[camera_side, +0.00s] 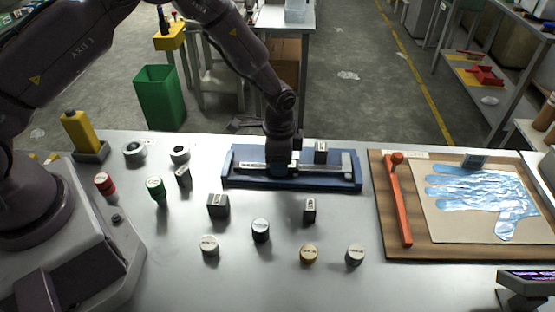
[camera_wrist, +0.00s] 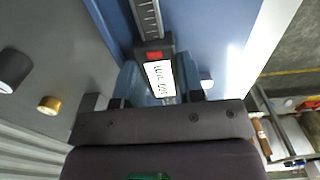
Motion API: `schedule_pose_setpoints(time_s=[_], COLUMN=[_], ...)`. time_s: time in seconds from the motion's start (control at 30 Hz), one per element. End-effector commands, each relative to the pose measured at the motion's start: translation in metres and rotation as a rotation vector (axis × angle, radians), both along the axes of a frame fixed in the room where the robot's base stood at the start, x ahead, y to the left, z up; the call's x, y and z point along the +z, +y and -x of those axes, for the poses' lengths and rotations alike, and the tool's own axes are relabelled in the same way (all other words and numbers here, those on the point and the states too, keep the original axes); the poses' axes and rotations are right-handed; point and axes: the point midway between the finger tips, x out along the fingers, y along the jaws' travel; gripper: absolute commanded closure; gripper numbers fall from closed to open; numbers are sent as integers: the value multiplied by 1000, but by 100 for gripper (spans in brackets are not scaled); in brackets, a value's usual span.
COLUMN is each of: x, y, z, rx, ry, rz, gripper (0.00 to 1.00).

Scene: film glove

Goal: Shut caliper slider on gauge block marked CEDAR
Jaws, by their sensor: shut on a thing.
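The caliper (camera_side: 250,168) lies on a blue tray (camera_side: 300,183) near the back of the bench. My gripper (camera_side: 281,172) is lowered over the middle of the caliper and is shut on its slider. In the wrist view the slider (camera_wrist: 159,78), with a white label and a red patch, sits between my fingers, and the ruled beam (camera_wrist: 147,18) runs away from it. The fingers partly hide the slider in the side view.
Other labelled blocks (camera_side: 218,206) (camera_side: 309,211) (camera_side: 183,176) and several round pieces (camera_side: 261,230) stand in front and left of the tray. A wooden board with a blue glove film (camera_side: 485,195) and an orange bar (camera_side: 398,205) lies at right.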

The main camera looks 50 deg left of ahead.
Motion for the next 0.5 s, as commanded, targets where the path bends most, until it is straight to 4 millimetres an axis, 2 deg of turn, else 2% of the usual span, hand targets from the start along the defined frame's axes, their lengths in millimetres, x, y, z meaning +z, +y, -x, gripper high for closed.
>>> schedule_pose_setpoints(time_s=[0.5], x=[0], y=[-10], z=[-10], rx=[0], ry=[-2], rz=[1], gripper=[88])
